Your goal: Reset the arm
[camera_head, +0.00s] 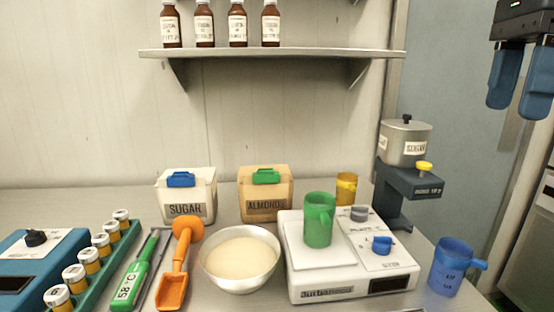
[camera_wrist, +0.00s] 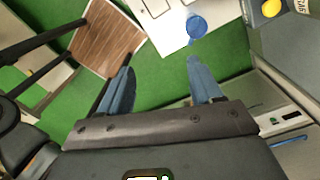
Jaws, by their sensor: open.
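My gripper (camera_head: 517,106) hangs at the upper right of the head view, fingers pointing down, well above and to the right of the bench. Its two blue fingers are apart with nothing between them. In the wrist view the gripper (camera_wrist: 159,72) shows the same open fingers over a green floor. The rest of my arm is mostly outside the head view.
A blue cup (camera_head: 452,268) stands at the bench's right end. Left of it, a green cup (camera_head: 318,222) sits on a white scale (camera_head: 305,262). A bowl (camera_head: 240,284) is mid-bench. The air around the gripper looks clear.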

